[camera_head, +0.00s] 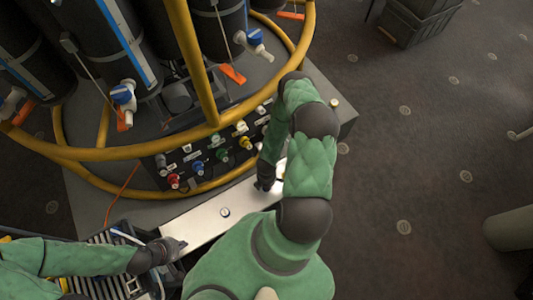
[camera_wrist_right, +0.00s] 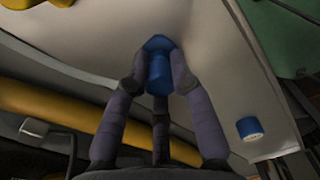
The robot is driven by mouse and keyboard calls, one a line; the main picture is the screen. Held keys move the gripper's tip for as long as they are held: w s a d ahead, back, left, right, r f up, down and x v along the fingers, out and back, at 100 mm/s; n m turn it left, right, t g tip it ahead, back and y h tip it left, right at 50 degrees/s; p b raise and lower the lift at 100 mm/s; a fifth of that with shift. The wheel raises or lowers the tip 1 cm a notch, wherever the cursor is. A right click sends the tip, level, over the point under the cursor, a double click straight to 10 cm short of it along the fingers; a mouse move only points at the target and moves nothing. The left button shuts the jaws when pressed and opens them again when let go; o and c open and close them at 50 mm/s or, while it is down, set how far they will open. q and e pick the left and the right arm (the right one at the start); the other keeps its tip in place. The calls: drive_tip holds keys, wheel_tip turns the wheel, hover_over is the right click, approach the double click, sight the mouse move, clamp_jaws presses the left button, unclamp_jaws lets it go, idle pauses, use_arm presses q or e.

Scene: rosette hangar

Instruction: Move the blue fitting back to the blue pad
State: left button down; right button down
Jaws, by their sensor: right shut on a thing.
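The blue fitting (camera_wrist_right: 159,75) is between the fingers of my right gripper (camera_wrist_right: 157,72) in the right wrist view. A wider faceted blue part (camera_wrist_right: 158,42) shows at its far end. I cannot tell whether that is part of the fitting or the blue pad. Behind it is the pale bench top (camera_wrist_right: 205,60). In the head view my right gripper (camera_head: 265,184) is a dark shape at the far right part of the bench (camera_head: 208,225), and the fitting is hidden there. My left gripper (camera_head: 175,248) is at the bench's near left end. Its finger opening is unclear.
A short blue cylinder with a pale top (camera_wrist_right: 250,128) stands apart on the bench. A yellow rail (camera_head: 150,150) curves around black tanks and a panel of coloured valves (camera_head: 215,150) behind the bench. A dark crate (camera_head: 415,22) stands at the back right. Floor on the right is mostly clear.

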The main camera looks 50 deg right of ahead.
drive_tip(key=c, duration=1)
unclamp_jaws()
wheel_tip(320, 180, up, 12)
